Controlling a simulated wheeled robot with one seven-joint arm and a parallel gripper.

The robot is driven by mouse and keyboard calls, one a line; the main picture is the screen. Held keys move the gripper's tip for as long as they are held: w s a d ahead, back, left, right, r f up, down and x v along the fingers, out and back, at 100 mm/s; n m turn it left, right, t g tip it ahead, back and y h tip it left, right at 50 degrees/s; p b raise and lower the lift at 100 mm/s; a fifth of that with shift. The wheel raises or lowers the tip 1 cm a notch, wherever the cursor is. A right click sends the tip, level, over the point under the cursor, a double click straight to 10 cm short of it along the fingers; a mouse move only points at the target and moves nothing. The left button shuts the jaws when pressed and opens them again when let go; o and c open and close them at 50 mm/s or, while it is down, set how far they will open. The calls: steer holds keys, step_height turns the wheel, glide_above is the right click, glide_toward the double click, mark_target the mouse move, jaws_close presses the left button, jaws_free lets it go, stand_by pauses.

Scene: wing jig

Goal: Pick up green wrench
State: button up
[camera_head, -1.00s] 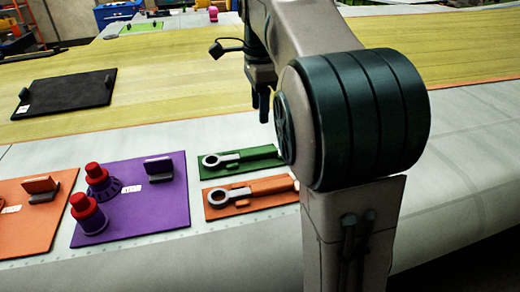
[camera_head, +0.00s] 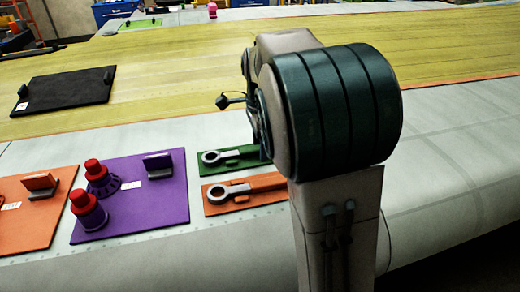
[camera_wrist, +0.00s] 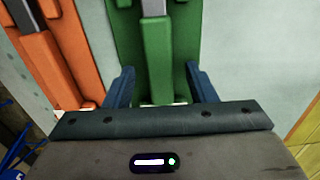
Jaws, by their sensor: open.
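The green wrench (camera_head: 212,157) lies on a green board (camera_head: 205,170) in the head view, its grey ring end to the left. Its right end is hidden behind my arm. In the wrist view the green handle (camera_wrist: 158,60) runs up the middle of the green board (camera_wrist: 126,45), with the grey shaft at the top edge. My gripper (camera_wrist: 161,82) is open, with one blue finger on each side of the handle. I see no contact between fingers and handle. In the head view my gripper is mostly hidden by my arm.
An orange wrench (camera_head: 220,194) on an orange board lies close beside, nearer the front; it shows at left in the wrist view (camera_wrist: 50,60). A purple board (camera_head: 160,210) with red-topped parts is farther left. A black board (camera_head: 65,90) lies behind.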

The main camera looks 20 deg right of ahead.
jaws_close()
steer(key=shift+r, duration=0.1)
